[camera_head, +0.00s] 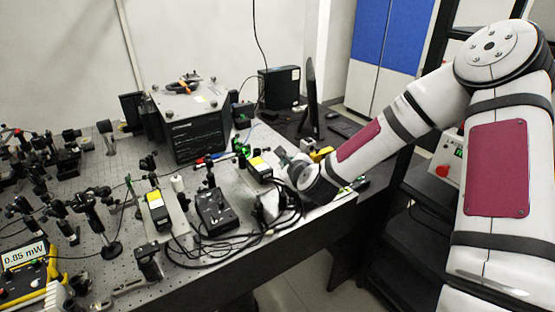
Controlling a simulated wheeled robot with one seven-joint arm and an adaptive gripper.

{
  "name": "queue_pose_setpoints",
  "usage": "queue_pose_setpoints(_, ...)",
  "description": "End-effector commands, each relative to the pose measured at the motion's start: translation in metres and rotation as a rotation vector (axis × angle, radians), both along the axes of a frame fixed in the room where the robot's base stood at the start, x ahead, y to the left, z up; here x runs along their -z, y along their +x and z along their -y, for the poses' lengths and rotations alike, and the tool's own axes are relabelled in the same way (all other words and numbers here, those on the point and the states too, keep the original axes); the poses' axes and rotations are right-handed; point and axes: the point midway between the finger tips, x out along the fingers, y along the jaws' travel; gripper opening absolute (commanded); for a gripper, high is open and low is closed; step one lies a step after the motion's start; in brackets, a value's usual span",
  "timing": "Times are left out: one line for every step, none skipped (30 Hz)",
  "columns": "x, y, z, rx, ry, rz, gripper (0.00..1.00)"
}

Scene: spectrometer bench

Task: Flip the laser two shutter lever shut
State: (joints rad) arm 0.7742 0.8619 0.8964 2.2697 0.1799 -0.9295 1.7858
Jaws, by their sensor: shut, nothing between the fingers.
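Two small black boxes with yellow and white labels stand on the bench, one at the left (157,212) and one at the right (257,168). They look like laser heads, but I cannot read which is laser two. No shutter lever can be made out at this size. My gripper (282,157) is at the end of the arm, just right of the right labelled box, low over the bench. It is small and partly hidden by clutter, and looks shut and empty. I cannot tell whether it touches anything.
A large dark instrument (196,138) stands behind. Optical posts crowd the left, near a power meter (24,256) reading 0.85 mW. A monitor (312,98) stands behind my gripper.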

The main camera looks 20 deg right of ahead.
Motion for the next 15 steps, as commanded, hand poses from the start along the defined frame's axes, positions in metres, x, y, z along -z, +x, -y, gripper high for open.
queue_pose_setpoints(0.001,0.003,0.0,0.0,0.0,0.0,0.0)
queue_pose_setpoints(0.002,0.005,0.0,0.0,0.0,0.0,0.0)
queue_pose_setpoints(0.004,0.008,0.0,0.0,0.0,0.0,0.0)
queue_pose_setpoints(0.006,0.012,0.0,0.0,0.001,0.0,0.0)
queue_pose_setpoints(0.008,0.016,-0.001,0.0,0.001,0.0,0.0)
queue_pose_setpoints(0.01,0.022,-0.002,0.0,0.001,-0.001,0.0)
queue_pose_setpoints(0.012,0.027,-0.002,-0.001,0.001,0.0,0.0)
queue_pose_setpoints(0.015,0.032,-0.002,-0.001,0.002,-0.001,0.0)
queue_pose_setpoints(0.018,0.038,-0.002,0.0,0.001,0.0,0.0)
queue_pose_setpoints(0.02,0.043,-0.002,0.0,0.001,0.0,0.0)
queue_pose_setpoints(0.022,0.048,-0.003,0.0,0.0,0.0,0.0)
queue_pose_setpoints(0.025,0.055,-0.003,-0.001,0.0,-0.001,0.0)
queue_pose_setpoints(0.027,0.059,-0.003,-0.001,0.0,-0.001,0.0)
queue_pose_setpoints(0.028,0.064,-0.003,-0.002,0.0,0.0,0.0)
queue_pose_setpoints(0.031,0.069,-0.003,-0.002,0.0,0.0,0.0)
